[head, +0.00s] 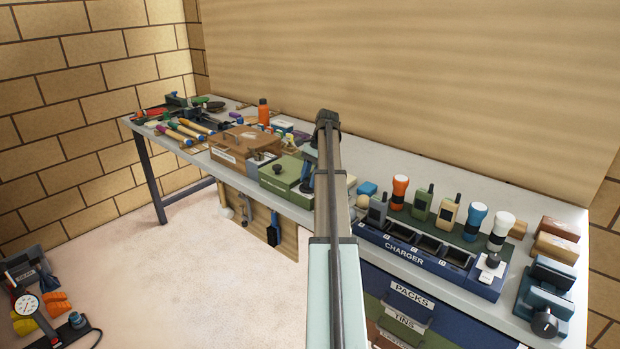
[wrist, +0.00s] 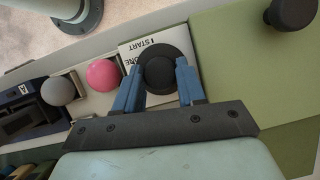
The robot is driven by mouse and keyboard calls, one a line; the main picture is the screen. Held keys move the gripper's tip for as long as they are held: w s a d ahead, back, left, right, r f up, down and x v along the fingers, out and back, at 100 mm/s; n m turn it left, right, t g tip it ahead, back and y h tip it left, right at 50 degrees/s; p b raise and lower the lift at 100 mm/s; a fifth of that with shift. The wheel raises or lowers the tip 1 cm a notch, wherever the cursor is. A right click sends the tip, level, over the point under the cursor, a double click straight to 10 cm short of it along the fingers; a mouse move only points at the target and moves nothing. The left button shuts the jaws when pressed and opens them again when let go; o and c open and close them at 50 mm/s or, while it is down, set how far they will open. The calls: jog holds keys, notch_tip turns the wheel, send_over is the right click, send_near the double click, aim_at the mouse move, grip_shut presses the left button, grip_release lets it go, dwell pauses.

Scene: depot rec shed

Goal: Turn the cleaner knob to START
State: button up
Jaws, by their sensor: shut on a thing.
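The cleaner is a green box (head: 279,180) on the bench, left of my arm in the head view; its green top (wrist: 235,60) fills the right of the wrist view. The black round cleaner knob (wrist: 158,66) sits on a pale plate (wrist: 128,50) at its side. The plate carries the printed word START and another word partly covered. My gripper (wrist: 158,76) has its blue fingers shut on the knob, one on each side. I cannot make out the knob's pointer.
A second black knob (wrist: 285,14) rises from the green top. The blue charger (head: 405,252) stands right of my arm.

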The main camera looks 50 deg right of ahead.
jog(key=shift+f, duration=0.1)
dwell(0.3)
jog(key=o, duration=1)
jog(key=shift+o, duration=0.2)
jog(key=shift+m, duration=0.3)
